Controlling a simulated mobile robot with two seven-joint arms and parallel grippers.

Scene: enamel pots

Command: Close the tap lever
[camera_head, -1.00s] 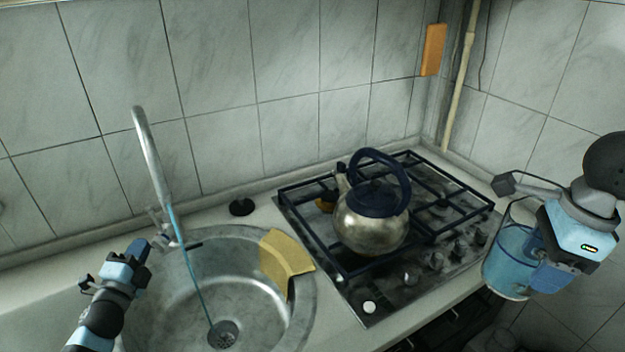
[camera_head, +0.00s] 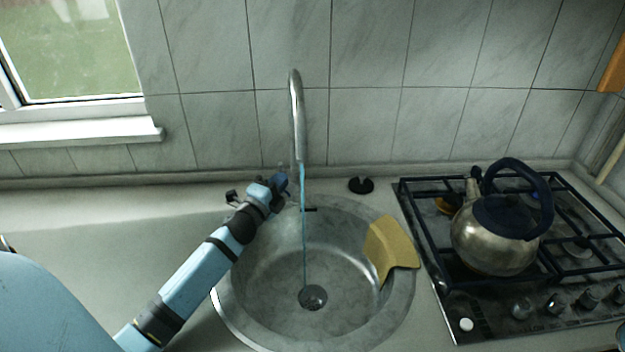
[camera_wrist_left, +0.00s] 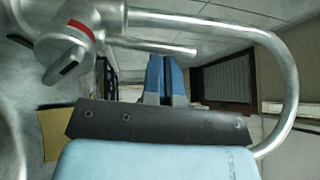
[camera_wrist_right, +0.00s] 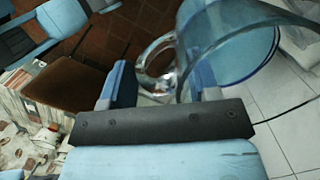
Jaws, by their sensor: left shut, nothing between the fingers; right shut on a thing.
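The chrome tap (camera_head: 297,125) stands behind the round sink, and a thin blue stream of water (camera_head: 304,240) falls from it into the basin. My left gripper (camera_head: 281,181) is shut and empty, close to the left of the tap's base. In the left wrist view, the tap's body with a red band (camera_wrist_left: 80,30) is at upper left. A thin metal rod, apparently the lever (camera_wrist_left: 155,46), extends right from it, above my shut fingertips (camera_wrist_left: 166,62) in the picture; contact is unclear. My right gripper (camera_wrist_right: 155,95) is shut on the handle of a glass mug (camera_wrist_right: 225,45).
A yellow cloth (camera_head: 390,247) hangs over the right rim of the sink (camera_head: 228,310). A metal kettle (camera_head: 492,235) stands on the gas hob (camera_head: 465,300) further right. A small black disc (camera_head: 361,185) lies behind the sink. The counter left of the sink is clear.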

